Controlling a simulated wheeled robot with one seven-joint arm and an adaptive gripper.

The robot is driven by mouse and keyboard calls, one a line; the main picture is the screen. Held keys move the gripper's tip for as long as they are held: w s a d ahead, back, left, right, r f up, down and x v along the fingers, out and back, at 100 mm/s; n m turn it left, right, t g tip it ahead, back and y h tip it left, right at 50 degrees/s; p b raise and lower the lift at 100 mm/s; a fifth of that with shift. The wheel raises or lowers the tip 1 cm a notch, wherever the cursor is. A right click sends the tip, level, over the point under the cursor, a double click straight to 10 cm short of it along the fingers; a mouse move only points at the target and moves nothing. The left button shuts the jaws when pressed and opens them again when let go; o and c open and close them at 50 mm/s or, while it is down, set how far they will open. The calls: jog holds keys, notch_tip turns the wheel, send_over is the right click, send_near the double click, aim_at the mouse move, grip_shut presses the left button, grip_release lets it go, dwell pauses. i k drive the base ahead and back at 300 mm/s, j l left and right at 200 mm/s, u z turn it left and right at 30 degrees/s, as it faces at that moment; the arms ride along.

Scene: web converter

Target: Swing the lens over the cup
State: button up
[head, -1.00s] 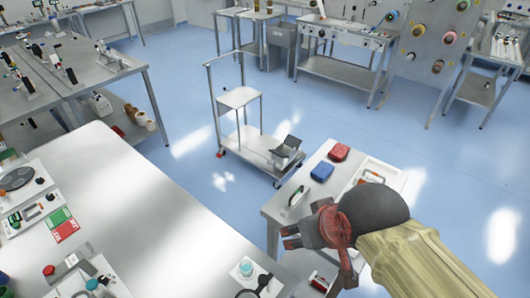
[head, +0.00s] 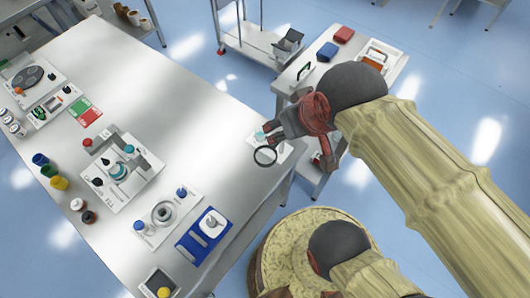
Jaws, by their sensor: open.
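The lens (head: 265,156) is a round glass in a dark ring at the right edge of the long white table. A small teal item (head: 260,135), which may be the cup, sits just behind it on a pale base plate (head: 284,151). In this picture the lens is in front of the teal item, not covering it. My gripper (head: 271,132) is open, its dark fingers pointing left, right beside the teal item and partly hiding the base. I cannot tell whether it touches anything.
The white table (head: 190,100) also holds a white fixture (head: 122,170), a blue tray (head: 203,236) and several coloured pots near its left side. A side bench (head: 390,75) with red and blue boxes stands behind my arm. The table's middle is clear.

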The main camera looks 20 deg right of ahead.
aim_at(273, 147)
jog(key=k+l+u, duration=0.2)
jog(key=k+l, duration=0.25)
jog(key=k+l+u, duration=0.2)
jog(key=k+l, duration=0.15)
jog(key=k, duration=0.15)
